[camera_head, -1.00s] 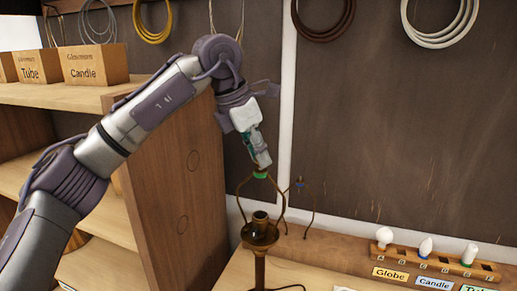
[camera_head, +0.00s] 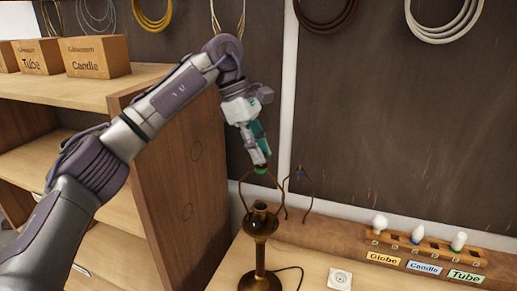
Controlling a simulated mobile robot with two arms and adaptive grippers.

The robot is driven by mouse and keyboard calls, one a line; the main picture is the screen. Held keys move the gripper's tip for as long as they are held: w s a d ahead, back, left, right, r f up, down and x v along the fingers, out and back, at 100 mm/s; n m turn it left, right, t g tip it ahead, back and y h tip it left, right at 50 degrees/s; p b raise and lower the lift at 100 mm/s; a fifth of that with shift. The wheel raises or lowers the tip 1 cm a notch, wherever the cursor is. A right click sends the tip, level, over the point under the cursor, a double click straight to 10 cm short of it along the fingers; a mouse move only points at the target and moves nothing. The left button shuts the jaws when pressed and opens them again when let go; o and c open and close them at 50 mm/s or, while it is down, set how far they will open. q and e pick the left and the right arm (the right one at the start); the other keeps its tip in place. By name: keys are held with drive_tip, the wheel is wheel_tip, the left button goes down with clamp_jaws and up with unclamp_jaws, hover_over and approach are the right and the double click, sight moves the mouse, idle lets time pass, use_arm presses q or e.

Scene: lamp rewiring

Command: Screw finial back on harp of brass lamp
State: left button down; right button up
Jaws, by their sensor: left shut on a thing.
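The brass lamp (camera_head: 259,225) stands upright on the workbench, with its harp (camera_head: 241,190) rising around the bare socket. A green piece (camera_head: 261,171) shows at the top of the harp. My left gripper (camera_head: 261,162) comes down from above and is shut right over the harp's top. The finial itself is hidden between the fingertips or too small to make out. I cannot tell whether it touches the harp's thread. My right gripper is not in view.
A second harp with a blue top (camera_head: 300,174) stands close behind to the right. A bulb rack (camera_head: 420,245) with Globe, Candle and Tube labels is at the right. An outlet plate (camera_head: 340,279) lies on the bench. Shelves (camera_head: 150,180) with boxes (camera_head: 94,56) stand at the left.

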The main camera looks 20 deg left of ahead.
use_arm(q)
drive_tip(key=m+g, duration=0.1)
drive_tip(key=m, duration=0.1)
drive_tip(key=m+g, duration=0.1)
drive_tip(key=m, duration=0.2)
drive_tip(key=shift+w+d+y, duration=0.1)
drive_tip(key=shift+d+y, duration=0.1)
drive_tip(key=shift+y, duration=0.1)
drive_tip(key=shift+a, duration=0.1)
drive_tip(key=shift+r+m, duration=0.1)
drive_tip(key=shift+m, duration=0.6)
drive_tip(key=m+g+y, duration=0.1)
drive_tip(key=m, duration=0.2)
drive_tip(key=shift+w+m, duration=0.1)
drive_tip(key=shift+m, duration=0.3)
drive_tip(key=shift+d+m+g+y, duration=0.2)
drive_tip(key=shift+m+g+y, duration=0.4)
drive_tip(key=shift+m, duration=0.9)
